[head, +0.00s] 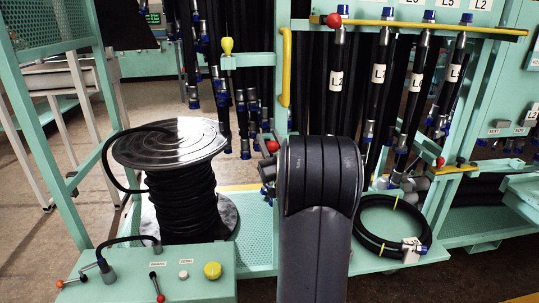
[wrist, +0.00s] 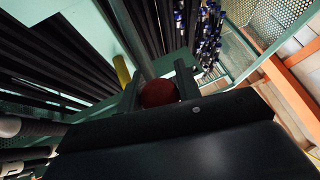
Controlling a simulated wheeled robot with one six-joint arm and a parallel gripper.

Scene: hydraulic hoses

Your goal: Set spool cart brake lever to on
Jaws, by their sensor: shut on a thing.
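My gripper (wrist: 159,88) is shut on a red ball knob (wrist: 158,94), with one dark finger on each side of it in the wrist view. The knob looks like the end of a lever, but its shaft and any on or off marking are hidden. In the head view my grey arm hides the gripper. The spool cart's spool (head: 170,145), with a metal top and black hose wound on it, stands at the left on a mint-green base. A red knob (head: 272,146) shows just left of my arm; I cannot tell whether it is the held one.
A control box (head: 160,275) with small levers and a yellow button is at the front left. Labelled hoses (head: 380,80) hang behind my arm. A yellow handle (head: 286,65) stands upright on the frame. A coiled hose (head: 392,228) lies at the right.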

